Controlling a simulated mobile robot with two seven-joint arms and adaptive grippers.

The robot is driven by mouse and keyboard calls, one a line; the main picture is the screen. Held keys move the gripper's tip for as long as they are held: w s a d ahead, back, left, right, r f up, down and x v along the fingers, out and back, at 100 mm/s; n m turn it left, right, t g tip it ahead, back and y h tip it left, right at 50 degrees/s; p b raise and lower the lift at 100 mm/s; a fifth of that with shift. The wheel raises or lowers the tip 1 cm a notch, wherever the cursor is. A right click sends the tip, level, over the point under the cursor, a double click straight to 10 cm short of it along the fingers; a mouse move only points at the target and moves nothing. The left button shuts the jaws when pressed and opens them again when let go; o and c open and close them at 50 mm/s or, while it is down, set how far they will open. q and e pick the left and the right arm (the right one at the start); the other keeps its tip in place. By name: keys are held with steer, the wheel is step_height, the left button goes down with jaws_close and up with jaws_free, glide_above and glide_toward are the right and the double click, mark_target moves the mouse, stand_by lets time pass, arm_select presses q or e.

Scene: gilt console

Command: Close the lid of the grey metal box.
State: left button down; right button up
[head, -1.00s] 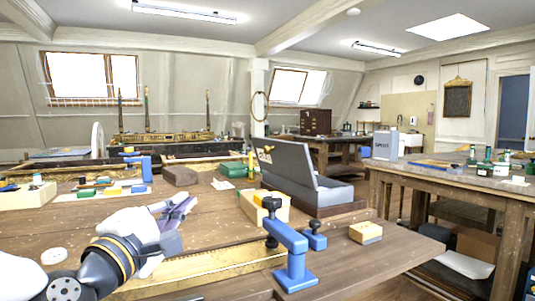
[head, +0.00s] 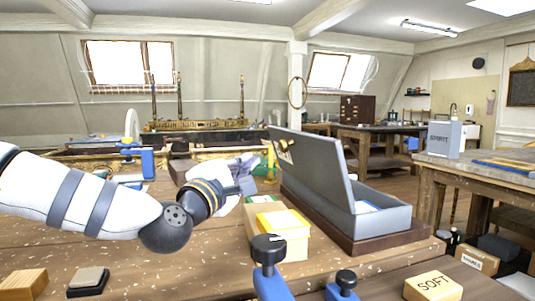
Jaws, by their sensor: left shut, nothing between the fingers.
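The grey metal box (head: 385,224) stands on a dark wooden base (head: 392,240) on the bench, right of the middle in the head view. Its lid (head: 318,178) is open, raised and leaning back to the left, with a brass-coloured fitting (head: 286,150) near its upper left end. Something pale and blue shows inside the box. My left arm comes in from the left. My left gripper (head: 250,170) is shut and empty, just left of the lid. I cannot tell whether it touches the lid. My right gripper is out of view.
A cream box with a yellow top (head: 282,225) stands in front of the lid. A blue clamp with a black knob (head: 268,270) and a sanding block marked SOFT (head: 433,288) are at the front. A second bench with a grey can (head: 443,139) stands at the right.

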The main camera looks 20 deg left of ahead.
arm_select(q)
steer(key=w+d, duration=0.1)
steer(key=w+d+r, duration=0.1)
steer(key=w, duration=0.1)
steer(key=w+d, duration=0.1)
steer(key=shift+w+d+r, duration=0.15)
steer(key=shift+w+r, duration=0.1)
steer(key=shift+r, duration=0.1)
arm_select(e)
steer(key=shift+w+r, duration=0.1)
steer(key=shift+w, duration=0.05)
